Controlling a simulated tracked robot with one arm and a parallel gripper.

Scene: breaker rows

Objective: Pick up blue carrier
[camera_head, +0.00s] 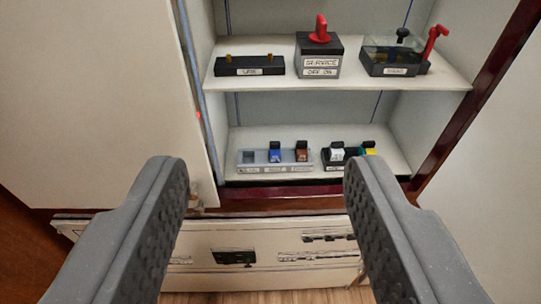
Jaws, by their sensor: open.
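The blue carrier (275,155) is a small upright piece with a dark top. It stands in the grey holder (250,162) on the lower shelf, just left of a brown carrier (302,153). My gripper (258,172) is open, with its two dark padded fingers wide apart at the left and right of the picture. The fingers are empty and much nearer the camera than the shelf. The blue carrier shows in the gap between them, apart from both.
A dark holder (334,166) with white and yellow carriers sits to the right. The upper shelf (245,84) bears a black block, a red-handled switch box (320,63) and a clear-covered unit. A cabinet door (95,95) stands at left; a panel (205,240) lies below.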

